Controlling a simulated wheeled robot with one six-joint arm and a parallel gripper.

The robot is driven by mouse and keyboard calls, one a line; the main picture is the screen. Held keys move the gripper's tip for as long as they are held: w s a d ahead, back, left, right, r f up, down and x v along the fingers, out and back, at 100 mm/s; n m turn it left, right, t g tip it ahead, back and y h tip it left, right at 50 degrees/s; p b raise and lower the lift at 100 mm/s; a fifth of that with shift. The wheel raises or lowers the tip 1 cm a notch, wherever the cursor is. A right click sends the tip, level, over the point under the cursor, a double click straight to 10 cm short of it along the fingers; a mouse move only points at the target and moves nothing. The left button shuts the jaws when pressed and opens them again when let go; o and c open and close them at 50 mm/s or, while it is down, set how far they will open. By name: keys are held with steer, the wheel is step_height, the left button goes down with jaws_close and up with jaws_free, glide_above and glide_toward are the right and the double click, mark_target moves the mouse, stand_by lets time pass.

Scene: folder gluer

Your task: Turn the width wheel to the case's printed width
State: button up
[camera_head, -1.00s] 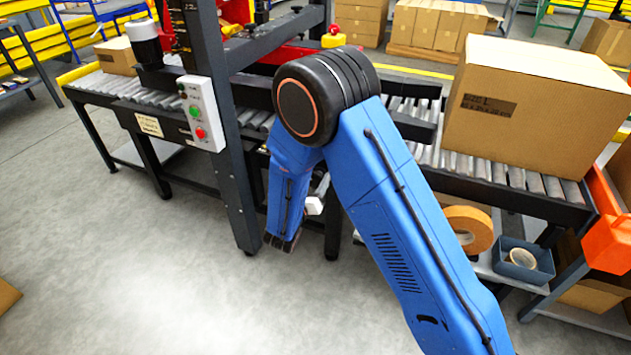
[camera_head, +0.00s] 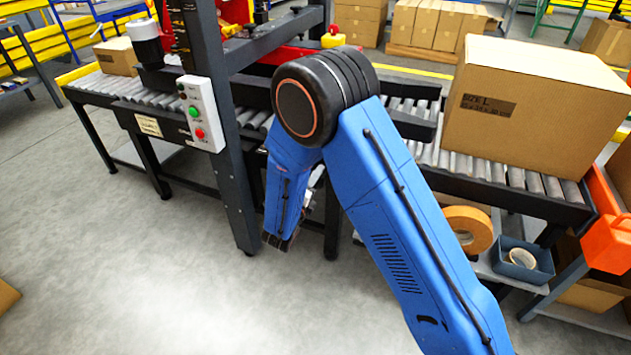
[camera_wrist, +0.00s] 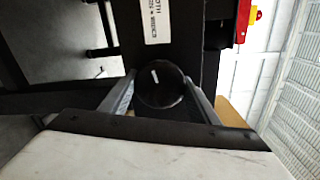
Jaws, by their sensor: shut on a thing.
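The width wheel (camera_wrist: 160,85) is a round black knob with a short white mark, near the middle of the wrist view. My gripper (camera_wrist: 160,98) is shut on it, one grey finger on each side. A white label (camera_wrist: 164,20), partly readable and lying sideways, sits on the dark panel just above the wheel. In the head view my blue arm hides the wheel and the fingers. The case (camera_head: 535,105) is a large brown carton on the rollers at the right. Its dark printed patch reads "SIZE L", with a smaller line too blurred to read.
A roller conveyor (camera_head: 545,187) runs across under a dark frame post (camera_head: 222,130). The post carries a control box (camera_head: 202,113) with green and red buttons. An orange bin (camera_head: 607,225) and tape rolls (camera_head: 468,228) are at the right. The near floor is clear.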

steer(key=n, duration=0.4)
steer(key=shift+n, duration=2.4)
steer(key=o, duration=1.1)
steer(key=shift+c, duration=0.2)
steer(key=v, duration=1.7)
steer(key=shift+s+a+f, duration=0.15)
steer(key=shift+a, duration=0.2)
steer(key=shift+h, duration=0.3)
